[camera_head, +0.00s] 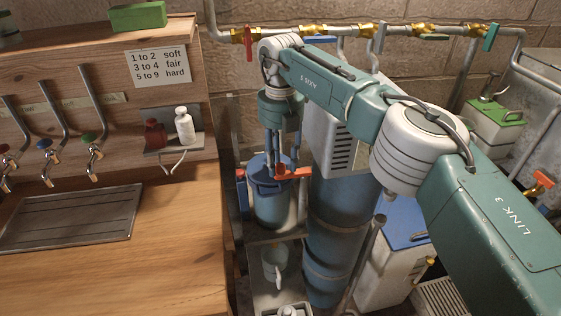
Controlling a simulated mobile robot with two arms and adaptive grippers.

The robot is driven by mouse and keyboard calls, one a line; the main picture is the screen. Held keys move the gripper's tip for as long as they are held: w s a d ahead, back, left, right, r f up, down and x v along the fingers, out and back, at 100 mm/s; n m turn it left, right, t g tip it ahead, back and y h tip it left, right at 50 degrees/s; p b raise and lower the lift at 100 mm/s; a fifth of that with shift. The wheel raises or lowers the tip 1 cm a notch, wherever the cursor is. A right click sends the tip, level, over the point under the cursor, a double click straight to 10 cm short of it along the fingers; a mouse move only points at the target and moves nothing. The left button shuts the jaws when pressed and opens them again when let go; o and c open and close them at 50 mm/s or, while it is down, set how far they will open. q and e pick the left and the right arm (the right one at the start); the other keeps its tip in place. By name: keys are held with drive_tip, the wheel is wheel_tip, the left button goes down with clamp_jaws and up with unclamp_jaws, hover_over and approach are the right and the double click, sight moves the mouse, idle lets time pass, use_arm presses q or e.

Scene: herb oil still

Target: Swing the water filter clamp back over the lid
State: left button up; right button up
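The water filter (272,207) is a blue canister with a dark blue lid, standing on a small shelf left of the tall blue tank. An orange-red clamp bar (300,172) lies at lid height, reaching from above the lid to the right, towards the tank. My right gripper (281,170) points down from above, with its fingertips at the inner part of the clamp bar. The two fingers show apart, with some orange-red between them. Whether they grip it cannot be told at this size. They hide part of the lid and bar. My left gripper is not in view.
The tall blue tank (335,235) stands close on the right of the filter. A wooden counter (150,265) with taps and a drain tray (75,218) fills the left. A pipe with several valves (365,30) runs along the back wall. A small cup (275,260) is below the filter.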

sight(281, 163)
drive_tip(key=shift+f, duration=0.15)
drive_tip(key=shift+s, duration=0.1)
drive_tip(key=shift+r, duration=4.05)
drive_tip(key=shift+f, duration=0.1)
